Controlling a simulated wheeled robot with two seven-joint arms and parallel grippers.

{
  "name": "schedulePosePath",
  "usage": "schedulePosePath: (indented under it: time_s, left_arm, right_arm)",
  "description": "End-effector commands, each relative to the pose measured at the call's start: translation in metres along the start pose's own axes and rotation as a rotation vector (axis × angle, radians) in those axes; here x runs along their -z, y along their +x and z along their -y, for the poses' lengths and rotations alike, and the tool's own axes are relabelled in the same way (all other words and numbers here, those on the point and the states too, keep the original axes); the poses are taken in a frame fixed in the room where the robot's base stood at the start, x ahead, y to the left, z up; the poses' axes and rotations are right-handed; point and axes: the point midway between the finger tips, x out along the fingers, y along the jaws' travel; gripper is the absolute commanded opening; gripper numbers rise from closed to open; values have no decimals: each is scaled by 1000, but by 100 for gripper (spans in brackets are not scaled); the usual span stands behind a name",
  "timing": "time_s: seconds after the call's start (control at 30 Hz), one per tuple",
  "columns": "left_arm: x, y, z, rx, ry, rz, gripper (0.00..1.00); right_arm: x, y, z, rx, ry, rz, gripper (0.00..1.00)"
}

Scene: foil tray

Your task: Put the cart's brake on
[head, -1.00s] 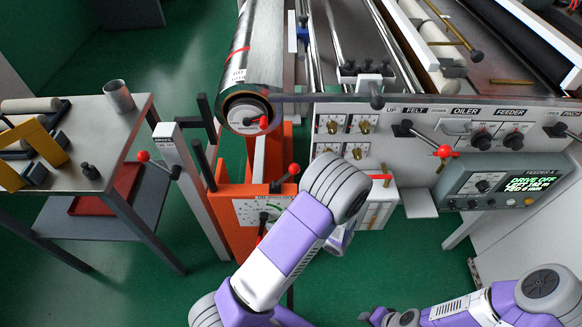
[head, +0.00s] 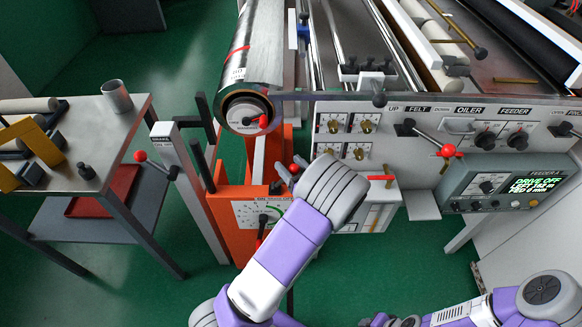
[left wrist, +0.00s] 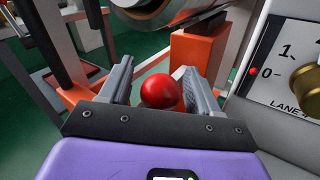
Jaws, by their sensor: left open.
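The orange cart (head: 230,222) carries a foil roll (head: 252,55) and has a dial plate on its front. A red ball knob (head: 294,168) tops a lever on the cart; its shaft is mostly hidden. My left gripper (head: 291,174) is at this knob, largely hidden behind my own wrist. In the left wrist view the red knob (left wrist: 160,91) sits between the two open fingers of the left gripper (left wrist: 152,80), with a gap visible on the left. My right gripper (head: 374,321) is low at the bottom edge, small and partly cut off.
A grey post with a red-knobbed lever (head: 141,156) stands left of the cart. A metal table (head: 95,120) is further left. The machine's control panel (head: 430,110), with another red-knobbed lever (head: 447,150), is at the right. Green floor is free below.

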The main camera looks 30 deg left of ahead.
Motion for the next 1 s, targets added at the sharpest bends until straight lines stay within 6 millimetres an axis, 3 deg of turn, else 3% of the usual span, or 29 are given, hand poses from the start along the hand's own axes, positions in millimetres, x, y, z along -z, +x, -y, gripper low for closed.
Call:
schedulePosePath:
  time_s: [0.27,0.67,1.0]
  left_arm:
    - [0,1,0,1,0,-1,59]
    - [0,1,0,0,0,-1,0]
    - [-2,-2,4,16,-19,-12,0]
  right_arm:
    - [0,0,0,0,0,0,38]
    - [0,0,0,0,0,0,38]
    - [0,-2,1,0,0,0,38]
